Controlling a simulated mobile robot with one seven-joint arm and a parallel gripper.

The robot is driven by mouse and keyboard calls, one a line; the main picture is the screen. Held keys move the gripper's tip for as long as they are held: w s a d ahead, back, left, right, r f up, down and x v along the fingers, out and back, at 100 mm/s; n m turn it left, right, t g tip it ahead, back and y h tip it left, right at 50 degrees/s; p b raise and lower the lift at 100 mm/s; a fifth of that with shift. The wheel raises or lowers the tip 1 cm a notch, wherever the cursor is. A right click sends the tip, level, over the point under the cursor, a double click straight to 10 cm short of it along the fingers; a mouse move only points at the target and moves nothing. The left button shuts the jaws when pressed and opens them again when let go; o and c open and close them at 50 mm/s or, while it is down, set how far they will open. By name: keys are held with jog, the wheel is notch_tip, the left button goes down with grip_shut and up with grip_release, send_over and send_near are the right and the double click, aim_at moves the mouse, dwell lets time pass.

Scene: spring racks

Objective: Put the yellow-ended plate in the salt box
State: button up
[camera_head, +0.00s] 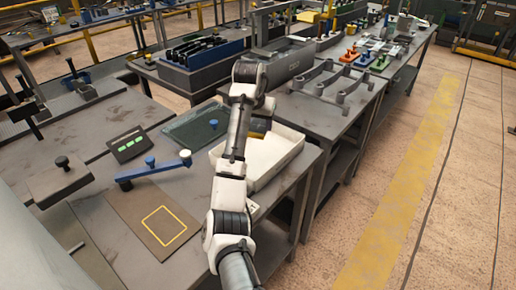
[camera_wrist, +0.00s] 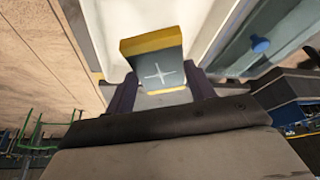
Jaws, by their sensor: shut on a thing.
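The yellow-ended plate (camera_wrist: 159,69) is a grey-green block with a yellow end and a pale cross mark on its face. My gripper (camera_wrist: 158,86) is shut on it, with one dark finger on each side. The white box (camera_head: 281,160), the likely salt box, is on the near bench under my gripper, partly hidden by my arm. The pale inside of the box (camera_wrist: 172,18) shows behind the plate in the wrist view. The plate looks to be over the box; I cannot tell how high. In the head view my arm mostly hides the gripper and plate.
A dark green-glass lid (camera_head: 198,129) with a blue knob lies left of the box. A blue lever bar (camera_head: 150,174), a green-lit display (camera_head: 128,144) and a yellow-outlined board (camera_head: 158,221) stand on the near bench. A grey rack (camera_head: 340,84) is behind.

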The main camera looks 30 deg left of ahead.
aim_at(259, 156)
notch_tip(259, 156, down, 11)
jog(key=p, duration=0.2)
jog(key=shift+f+p, duration=0.15)
jog(key=shift+p, duration=0.2)
jog(key=o, duration=1.7)
jog(key=shift+f, duration=0.1)
jog(key=shift+c, duration=0.2)
